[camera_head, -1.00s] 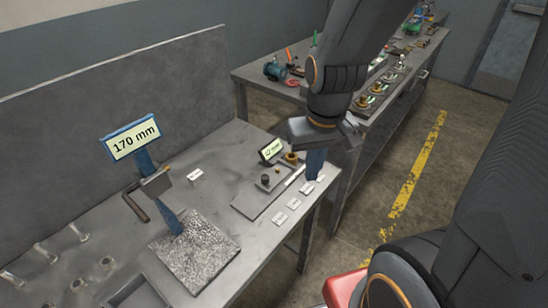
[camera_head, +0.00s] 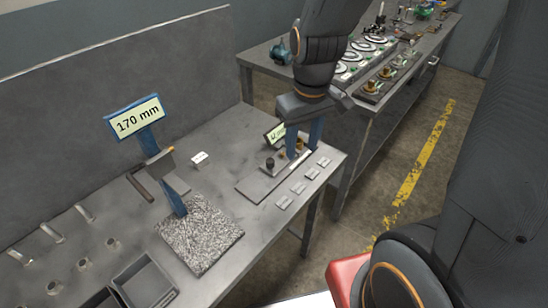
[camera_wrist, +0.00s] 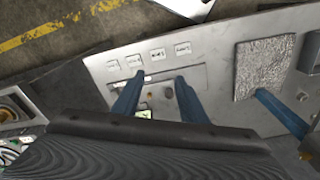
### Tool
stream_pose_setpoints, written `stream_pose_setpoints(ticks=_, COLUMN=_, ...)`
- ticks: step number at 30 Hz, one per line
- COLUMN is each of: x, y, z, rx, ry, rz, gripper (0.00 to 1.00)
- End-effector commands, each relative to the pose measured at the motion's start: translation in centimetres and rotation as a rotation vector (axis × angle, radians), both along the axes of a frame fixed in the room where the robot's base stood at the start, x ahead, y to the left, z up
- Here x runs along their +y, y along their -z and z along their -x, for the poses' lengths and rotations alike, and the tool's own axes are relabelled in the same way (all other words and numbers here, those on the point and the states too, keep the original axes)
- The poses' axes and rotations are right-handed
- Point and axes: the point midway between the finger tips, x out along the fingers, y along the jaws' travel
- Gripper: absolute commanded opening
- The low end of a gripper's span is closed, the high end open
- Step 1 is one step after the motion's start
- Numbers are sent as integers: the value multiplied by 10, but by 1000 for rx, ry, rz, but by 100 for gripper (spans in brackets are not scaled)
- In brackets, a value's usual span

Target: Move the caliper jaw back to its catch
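The caliper fixture is a flat grey plate (camera_head: 254,192) near the right end of the bench, with a pale bar along it. A dark round knob (camera_head: 270,163) stands on it, and a small tilted display (camera_head: 274,134) is behind. My gripper (camera_head: 303,148) is open, its two blue fingers pointing down over the plate's far end. In the wrist view my fingertips (camera_wrist: 159,77) are apart over the plate, with the dark knob (camera_wrist: 168,93) between the fingers. I cannot clearly tell the jaw from the other small parts.
Several small labels (camera_head: 298,188) lie along the bench's front edge. A grey tray (camera_head: 145,284) is at the lower left. A second bench (camera_head: 345,165) stands behind, to the right.

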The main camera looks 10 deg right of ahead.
Motion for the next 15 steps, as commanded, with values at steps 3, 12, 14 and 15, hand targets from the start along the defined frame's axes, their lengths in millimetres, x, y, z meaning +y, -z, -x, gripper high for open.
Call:
stream_pose_setpoints(ticks=3, x=26, y=17, z=-41, rx=36, ry=-247, rz=16, gripper=39)
stream_pose_setpoints(ticks=12, x=63, y=36, z=-86, rx=82, ry=-585, rz=31, gripper=39)
stream_pose_setpoints(ticks=14, x=63, y=40, z=-86, rx=84, ry=-592, rz=31, gripper=39)
stream_pose_setpoints(ticks=15, x=63, y=44, z=-85, rx=85, ry=-592, rz=31, gripper=39)
